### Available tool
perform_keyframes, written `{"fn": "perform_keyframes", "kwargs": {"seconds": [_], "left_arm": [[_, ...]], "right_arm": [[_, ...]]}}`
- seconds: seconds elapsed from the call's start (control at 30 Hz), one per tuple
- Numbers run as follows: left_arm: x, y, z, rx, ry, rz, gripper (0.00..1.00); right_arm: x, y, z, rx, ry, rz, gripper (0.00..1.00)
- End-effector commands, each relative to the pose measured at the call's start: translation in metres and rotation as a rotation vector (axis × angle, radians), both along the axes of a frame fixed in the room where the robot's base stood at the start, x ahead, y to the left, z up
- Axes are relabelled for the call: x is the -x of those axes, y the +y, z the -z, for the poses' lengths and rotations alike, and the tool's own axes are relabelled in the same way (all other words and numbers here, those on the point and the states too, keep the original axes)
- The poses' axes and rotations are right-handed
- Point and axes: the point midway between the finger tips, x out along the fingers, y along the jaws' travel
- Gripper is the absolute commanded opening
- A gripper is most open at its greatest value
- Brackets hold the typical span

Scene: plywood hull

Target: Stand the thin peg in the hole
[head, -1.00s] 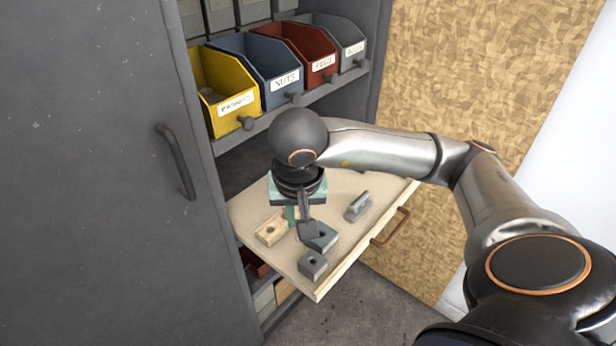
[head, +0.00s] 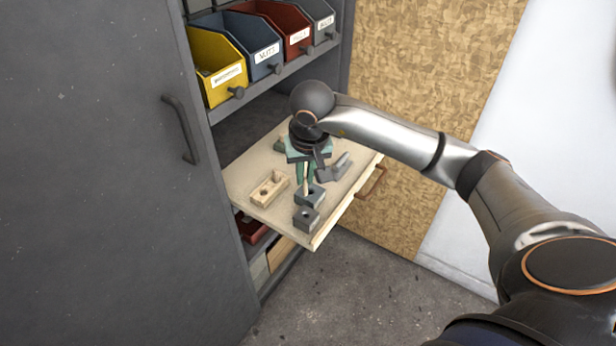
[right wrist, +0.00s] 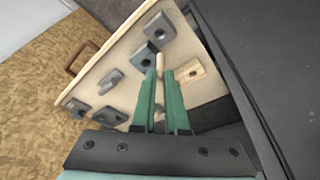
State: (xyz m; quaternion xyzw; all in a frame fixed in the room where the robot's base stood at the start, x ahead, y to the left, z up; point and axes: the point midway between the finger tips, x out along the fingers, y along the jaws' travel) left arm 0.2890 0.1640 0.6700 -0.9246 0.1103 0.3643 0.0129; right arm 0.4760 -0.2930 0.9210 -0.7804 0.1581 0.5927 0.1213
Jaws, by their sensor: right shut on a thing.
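My right gripper (head: 305,176) has its green fingers shut on a thin, light wooden peg (head: 306,184), held roughly upright over the pull-out board. In the right wrist view the peg (right wrist: 160,66) shows between the fingertips (right wrist: 161,78). Its lower end is at or just above a blue-grey block (head: 317,198); I cannot tell whether it is in a hole. That block (right wrist: 143,56) is beside the peg tip in the wrist view. A grey block with a hole (head: 306,222) is nearer the front corner. A pale wooden block with a hole (head: 267,192) lies to the left. My left gripper is not in view.
The wooden board (head: 250,172) sticks out of a dark cabinet and has a brown handle (head: 371,183). A grey angled part (head: 341,167) lies right of the gripper. Yellow (head: 217,68), blue and red bins stand on the shelf above. A grey door (head: 90,170) is at left.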

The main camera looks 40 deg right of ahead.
Motion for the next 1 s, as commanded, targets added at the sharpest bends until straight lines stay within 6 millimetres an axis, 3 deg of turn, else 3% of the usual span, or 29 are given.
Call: {"fn": "perform_keyframes", "kwargs": {"seconds": [1.0], "left_arm": [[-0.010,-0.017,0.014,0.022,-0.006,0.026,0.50]], "right_arm": [[-0.003,-0.001,0.044,0.001,0.001,-0.009,0.00]]}}
